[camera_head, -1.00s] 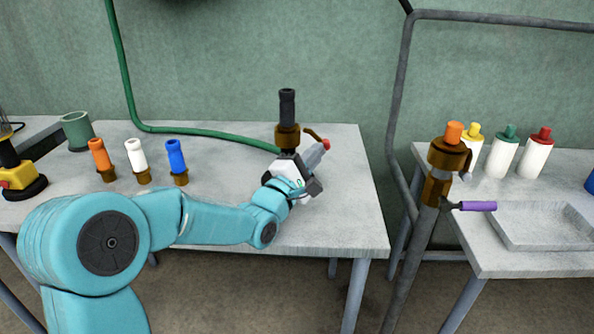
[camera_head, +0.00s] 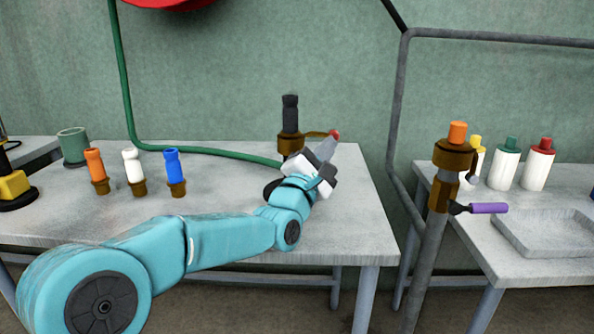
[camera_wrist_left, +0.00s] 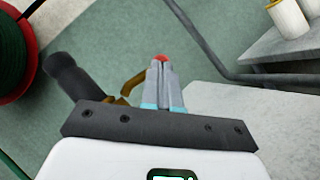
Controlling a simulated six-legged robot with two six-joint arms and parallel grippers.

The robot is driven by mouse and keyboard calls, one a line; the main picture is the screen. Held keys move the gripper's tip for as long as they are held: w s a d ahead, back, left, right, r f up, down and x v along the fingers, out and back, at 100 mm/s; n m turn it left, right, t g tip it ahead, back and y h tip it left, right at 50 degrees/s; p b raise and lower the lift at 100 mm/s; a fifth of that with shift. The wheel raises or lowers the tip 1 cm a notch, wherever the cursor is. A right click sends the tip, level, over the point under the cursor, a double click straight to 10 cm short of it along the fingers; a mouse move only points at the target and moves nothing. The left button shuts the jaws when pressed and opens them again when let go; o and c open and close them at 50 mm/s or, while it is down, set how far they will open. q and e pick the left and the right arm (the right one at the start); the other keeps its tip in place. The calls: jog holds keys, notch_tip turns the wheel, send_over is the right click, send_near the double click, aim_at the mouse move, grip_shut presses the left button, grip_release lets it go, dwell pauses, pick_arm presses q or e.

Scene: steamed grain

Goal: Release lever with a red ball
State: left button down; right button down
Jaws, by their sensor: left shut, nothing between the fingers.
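The lever (camera_head: 316,134) is a thin brown bar reaching right from a brown collar (camera_head: 290,142) under a black upright handle. The red ball (camera_head: 334,134) is at its right end. My left gripper (camera_head: 328,146) is shut and empty, its fingertips right at the ball; I cannot tell whether they touch. In the left wrist view the shut grey fingers (camera_wrist_left: 161,80) point at the red ball (camera_wrist_left: 160,58), partly hiding it. The brown lever (camera_wrist_left: 133,82) and the black handle (camera_wrist_left: 76,77) show left of the fingers. My right gripper is not in view.
Orange (camera_head: 94,164), white (camera_head: 132,165) and blue (camera_head: 174,166) nozzles stand on the left table. A green hose (camera_head: 200,152) runs behind them. A grey pipe (camera_head: 391,130) and a valve with an orange top (camera_head: 457,132) stand to the right.

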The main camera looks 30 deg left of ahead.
pick_arm(q)
jog(key=v, duration=1.6)
jog(key=shift+s+r, duration=0.1)
jog(key=shift+s, duration=0.25)
